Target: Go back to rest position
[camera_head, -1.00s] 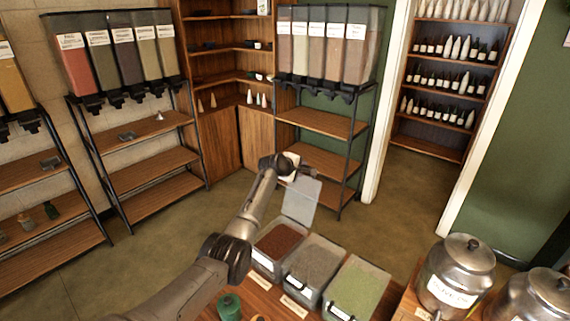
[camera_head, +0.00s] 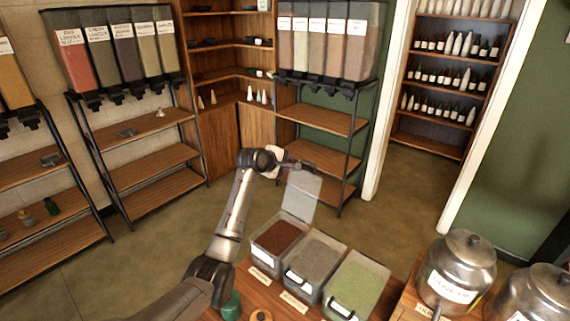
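My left gripper (camera_head: 296,164) is at the end of my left arm, which comes in from the lower left. It is raised behind the bins, near the top of the upright clear lid (camera_head: 303,189) of the left bin. I see nothing held in it, but its fingers are too small to tell whether they are open or shut. My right gripper is not in view.
Bins of red-brown (camera_head: 277,237), grey (camera_head: 315,262) and green (camera_head: 356,288) contents stand on the wooden table (camera_head: 262,293). A green container (camera_head: 231,304) is beside my forearm. Metal urns (camera_head: 457,268) stand right. Floor (camera_head: 415,200) behind is open.

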